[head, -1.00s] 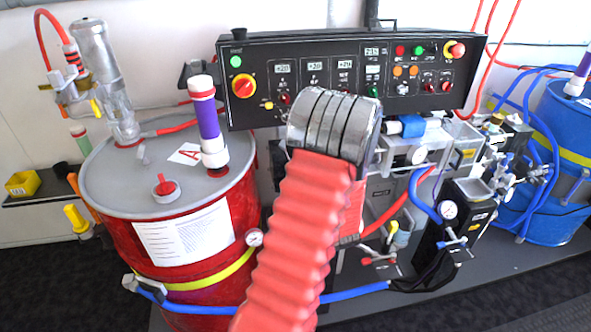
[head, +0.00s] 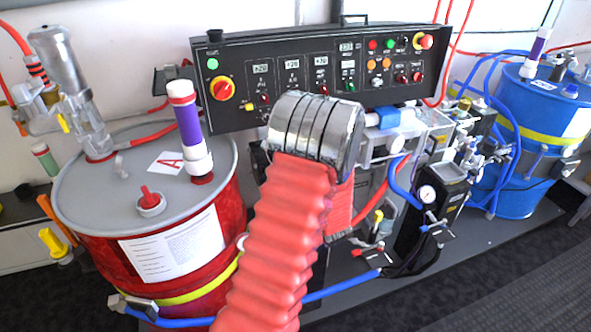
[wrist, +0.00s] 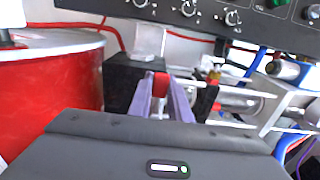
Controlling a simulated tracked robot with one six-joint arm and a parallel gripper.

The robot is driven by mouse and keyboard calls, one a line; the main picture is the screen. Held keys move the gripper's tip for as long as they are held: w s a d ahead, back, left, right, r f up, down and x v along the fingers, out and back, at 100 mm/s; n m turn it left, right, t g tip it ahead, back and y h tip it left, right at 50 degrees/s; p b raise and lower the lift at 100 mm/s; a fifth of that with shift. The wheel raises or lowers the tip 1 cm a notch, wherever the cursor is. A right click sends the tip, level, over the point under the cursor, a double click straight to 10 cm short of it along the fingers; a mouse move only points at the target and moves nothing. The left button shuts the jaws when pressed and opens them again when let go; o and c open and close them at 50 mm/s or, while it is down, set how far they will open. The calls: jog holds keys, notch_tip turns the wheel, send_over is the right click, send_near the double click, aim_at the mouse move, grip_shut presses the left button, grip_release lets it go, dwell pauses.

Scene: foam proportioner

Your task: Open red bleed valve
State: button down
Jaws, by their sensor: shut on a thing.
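In the wrist view, my gripper (wrist: 161,98) has its two purple fingers close together on a small red part (wrist: 160,80), which looks like the red bleed valve's handle. The red part sits in front of a black block (wrist: 122,80) and just below a pale metal bracket (wrist: 149,42). The fingers hide most of it, so its turn angle cannot be told. In the head view, my red ribbed arm sleeve and silver cuff cover the gripper and the held part.
The black control panel (head: 205,97) spans the space above. A red drum (head: 222,212) stands at left and a blue drum (head: 520,115) at right. Blue and red hoses, a gauge (head: 427,194) and metal pipework (wrist: 240,103) crowd the right side of my gripper.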

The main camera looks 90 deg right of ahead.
jog(key=c, duration=1.6)
grip_release()
jog(key=shift+c, duration=0.2)
jog(key=shift+a, duration=0.1)
jog(key=v, duration=1.2)
jog(key=shift+r, duration=0.1)
